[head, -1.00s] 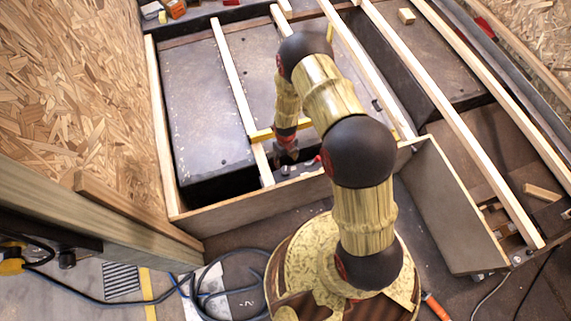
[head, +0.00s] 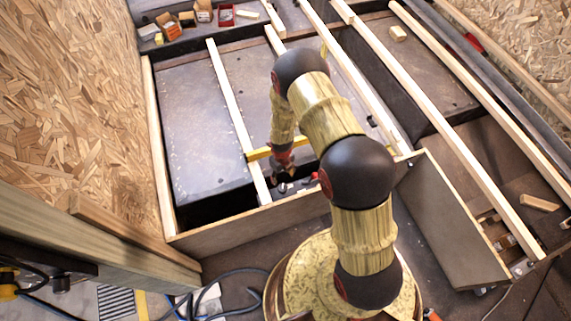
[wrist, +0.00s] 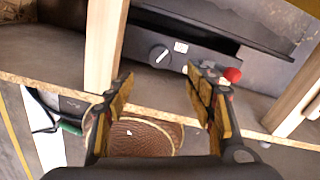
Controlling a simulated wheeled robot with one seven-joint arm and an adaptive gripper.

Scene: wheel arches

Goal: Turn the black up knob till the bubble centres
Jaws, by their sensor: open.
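The black knob (wrist: 159,54), with a white pointer line, sits on a dark panel in the wrist view, beside a small white label (wrist: 181,47). My gripper (wrist: 160,77) is open and empty, its two fingers on either side below the knob in the picture, apart from it. In the head view my gripper (head: 284,168) hangs near the front board, between battens. A yellow bar (head: 259,154), perhaps the level, lies across the battens beside it. Its bubble cannot be seen. My arm hides part of the bar, and the knob cannot be made out in the head view.
A red knob (wrist: 232,74) is close to the right finger. Pale battens (wrist: 104,45) stand on both sides of the panel. A wooden front board (head: 240,222) runs below the gripper. Small boxes (head: 204,11) sit at the back.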

